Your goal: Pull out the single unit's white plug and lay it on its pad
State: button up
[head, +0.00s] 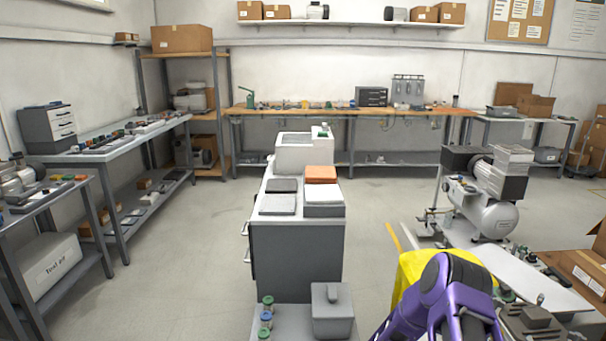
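A compressor with a white tank (492,214) and grey motor blocks on top stands on the floor at the right; I cannot tell whether it is the single unit. I cannot make out a white plug or its pad in this view. My purple arm rises at the bottom right and covers part of what lies behind it. My gripper is not visible.
A grey cabinet (296,260) with boxes on top stands in the middle. A yellow object (408,272) is partly behind my arm. A light board (535,280) and a cardboard box (580,268) are at the right. Floor left of the cabinet is clear.

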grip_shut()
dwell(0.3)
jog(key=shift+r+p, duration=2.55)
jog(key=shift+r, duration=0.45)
